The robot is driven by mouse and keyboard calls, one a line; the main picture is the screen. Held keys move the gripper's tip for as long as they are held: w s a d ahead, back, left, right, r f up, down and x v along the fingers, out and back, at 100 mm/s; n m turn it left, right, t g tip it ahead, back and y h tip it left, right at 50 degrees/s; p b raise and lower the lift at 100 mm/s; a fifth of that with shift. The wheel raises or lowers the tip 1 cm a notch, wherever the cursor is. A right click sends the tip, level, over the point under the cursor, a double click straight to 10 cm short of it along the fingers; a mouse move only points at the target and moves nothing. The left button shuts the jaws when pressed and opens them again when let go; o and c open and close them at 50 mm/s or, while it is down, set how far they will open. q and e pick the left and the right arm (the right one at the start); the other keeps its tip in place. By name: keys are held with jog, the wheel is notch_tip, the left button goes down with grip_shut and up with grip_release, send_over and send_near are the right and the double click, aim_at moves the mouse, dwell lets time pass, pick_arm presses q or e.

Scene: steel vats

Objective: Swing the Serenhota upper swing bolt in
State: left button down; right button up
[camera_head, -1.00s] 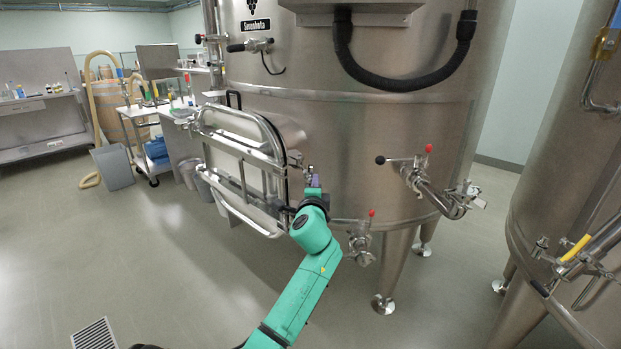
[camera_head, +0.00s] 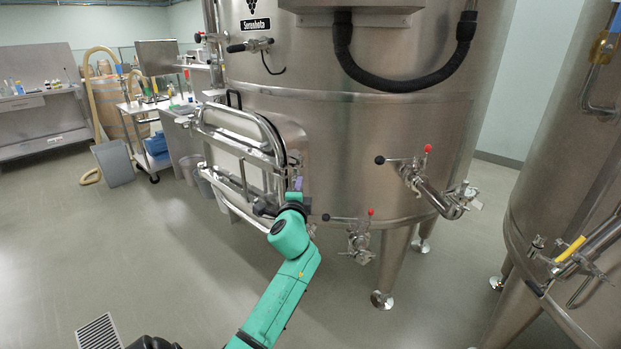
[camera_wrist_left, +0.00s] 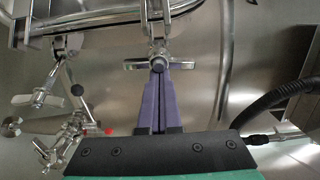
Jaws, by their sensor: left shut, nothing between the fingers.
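The Serenhota vat (camera_head: 350,140) has a rectangular door (camera_head: 235,150) low on its front. The upper swing bolt (camera_wrist_left: 157,50), with a silver wing nut, shows at the door's edge in the left wrist view. My left gripper (camera_wrist_left: 158,72) has purple fingers shut together with nothing between them. Their tips are at the wing nut and overlap it in the picture; I cannot tell if they touch. In the head view the gripper (camera_head: 298,184) is at the door's right edge, and the arm hides part of that area. A second swing bolt (camera_wrist_left: 42,92) shows at left in the wrist view.
A red-handled valve (camera_head: 360,235) sits right of my left gripper, low on the vat. Another valve with a pipe (camera_head: 430,185) juts out farther right. A black hose (camera_head: 390,82) hangs above. A second vat (camera_head: 565,200) stands at right. The floor at left is open.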

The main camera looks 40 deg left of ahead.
pick_arm(q)
jog(key=shift+s+a+p, duration=0.3)
jog(key=shift+s+a, duration=0.3)
jog(key=shift+a, duration=0.6)
jog(key=shift+s+a+p, duration=0.3)
jog(key=shift+s+a, duration=0.25)
jog(key=shift+a, duration=0.7)
jog(key=shift+s+a+p, duration=0.3)
jog(key=shift+s+a, duration=0.3)
jog(key=shift+a, duration=0.6)
jog(key=shift+s+a+r, duration=0.15)
jog(key=shift+a+r, duration=0.05)
jog(key=shift+r, duration=0.15)
jog(key=shift+d, duration=0.1)
